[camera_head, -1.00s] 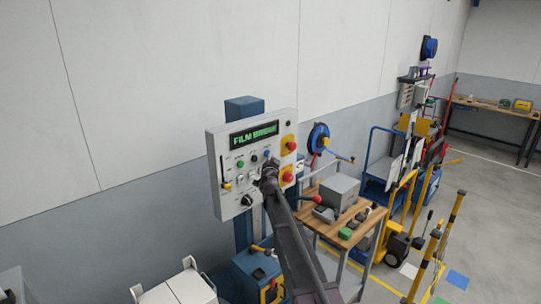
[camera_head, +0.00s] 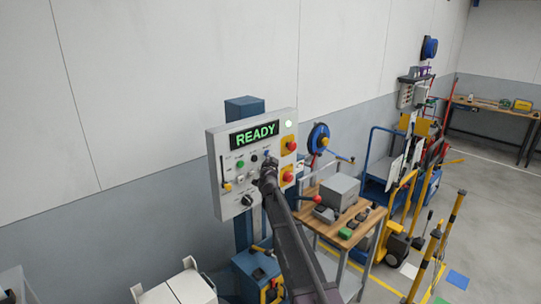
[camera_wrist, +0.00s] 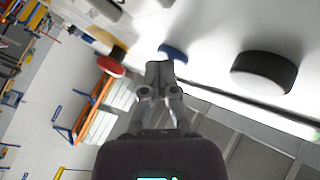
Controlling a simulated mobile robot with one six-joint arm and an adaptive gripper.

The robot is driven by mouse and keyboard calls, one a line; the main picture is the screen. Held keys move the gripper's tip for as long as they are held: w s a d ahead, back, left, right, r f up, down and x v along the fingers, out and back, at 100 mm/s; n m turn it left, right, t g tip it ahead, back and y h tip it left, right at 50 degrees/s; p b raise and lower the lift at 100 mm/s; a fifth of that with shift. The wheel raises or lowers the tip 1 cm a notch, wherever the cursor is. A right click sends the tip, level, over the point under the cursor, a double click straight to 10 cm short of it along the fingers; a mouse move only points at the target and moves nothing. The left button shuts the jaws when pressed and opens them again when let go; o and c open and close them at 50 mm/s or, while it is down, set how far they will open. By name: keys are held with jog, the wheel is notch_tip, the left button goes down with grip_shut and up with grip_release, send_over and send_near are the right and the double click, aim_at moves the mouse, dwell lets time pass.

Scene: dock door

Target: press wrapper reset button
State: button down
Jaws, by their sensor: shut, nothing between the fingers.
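The wrapper control panel (camera_head: 228,192) is a light grey box on a blue post. Its display (camera_head: 254,135) reads READY in green, and a lamp (camera_head: 288,124) at the top right glows pale. A blue button (camera_head: 267,153) sits near the panel's right side; it also shows in the wrist view (camera_wrist: 174,52), just beyond my fingertips. My gripper (camera_head: 266,168) is shut and empty, close to the panel just below the blue button. I cannot tell whether it touches it. The wrist view shows the closed fingertips (camera_wrist: 160,70) partly covering the button. The button labels are too small to read.
The panel also carries a green button (camera_head: 240,164), a black knob (camera_head: 247,200) and two red buttons on yellow plates (camera_head: 290,146). A wooden-topped bench (camera_head: 327,217) with a grey box stands to the right. A yellow-handled cart and posts stand farther right.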

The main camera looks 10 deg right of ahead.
jog(key=shift+s+d, duration=0.1)
jog(key=shift+s, duration=0.1)
jog(key=shift+s+d, duration=0.4)
jog(key=shift+s, duration=0.15)
dwell(0.4)
jog(key=shift+s+d, duration=0.75)
jog(key=shift+s, duration=0.3)
jog(key=shift+s+d, duration=0.75)
jog(key=shift+s, duration=0.25)
